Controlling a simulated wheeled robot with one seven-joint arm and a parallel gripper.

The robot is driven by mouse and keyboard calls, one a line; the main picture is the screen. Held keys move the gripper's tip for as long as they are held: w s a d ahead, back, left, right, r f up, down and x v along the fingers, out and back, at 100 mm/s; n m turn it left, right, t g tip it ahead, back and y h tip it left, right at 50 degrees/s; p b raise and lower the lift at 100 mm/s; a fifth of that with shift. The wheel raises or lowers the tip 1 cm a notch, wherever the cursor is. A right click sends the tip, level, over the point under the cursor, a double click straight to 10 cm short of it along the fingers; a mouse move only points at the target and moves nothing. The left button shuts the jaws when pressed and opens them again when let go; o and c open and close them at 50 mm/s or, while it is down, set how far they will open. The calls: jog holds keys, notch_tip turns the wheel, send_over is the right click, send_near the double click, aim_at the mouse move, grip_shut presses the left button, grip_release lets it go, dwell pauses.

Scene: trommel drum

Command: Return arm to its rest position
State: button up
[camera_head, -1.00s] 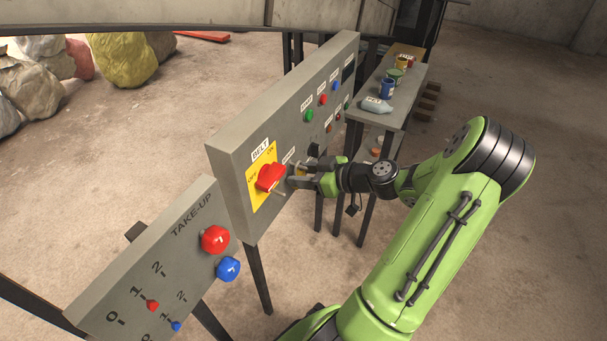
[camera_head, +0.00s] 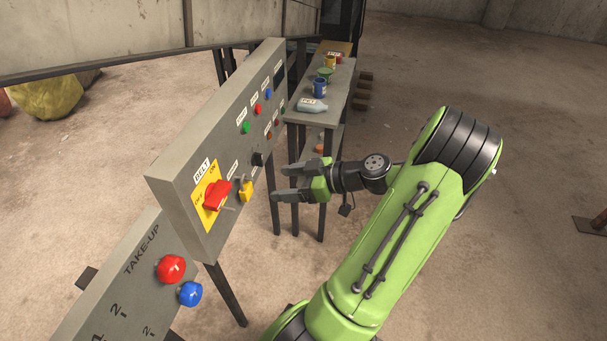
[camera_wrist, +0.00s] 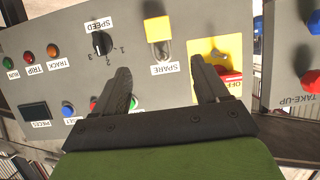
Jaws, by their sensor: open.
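My gripper (camera_head: 279,184) is open and empty, with its two dark fingers pointing left toward the grey control panel (camera_head: 193,140). It stands apart from the panel, to the right of it in the head view. The red belt switch (camera_head: 216,195) sits on a yellow plate marked BELT, OFF and ON. A yellow padlock-like piece (camera_head: 246,191) hangs beside it, and in the wrist view it shows above the SPARE label (camera_wrist: 158,35). In the wrist view my gripper (camera_wrist: 158,78) has its fingers spread in front of the panel, with one finger partly covering the red switch (camera_wrist: 230,83).
The TAKE-UP panel (camera_head: 112,265) with red and blue knobs stands at lower left. A grey table (camera_head: 327,92) behind the panel holds a bottle (camera_head: 312,105) and several cans. Open concrete floor (camera_head: 520,190) lies to the right of my arm.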

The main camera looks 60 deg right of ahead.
jog(key=p+v, duration=0.1)
jog(key=v, duration=0.4)
jog(key=w+a+r+g+p, duration=0.2)
jog(key=w+a+r+g, duration=0.15)
jog(key=a, duration=0.45)
jog(key=w+a+r+g+p, duration=0.3)
jog(key=a+g, duration=0.2)
jog(key=a, duration=0.2)
jog(key=s+a+r+m+t+h+p, duration=0.1)
jog(key=s+a+r+m+h+p, duration=0.3)
jog(key=s+a+r, duration=0.6)
notch_tip(320, 180, up, 4)
jog(key=shift+a+h+p, duration=0.3)
jog(key=shift+a+p, duration=0.55)
jog(key=shift+a, duration=0.3)
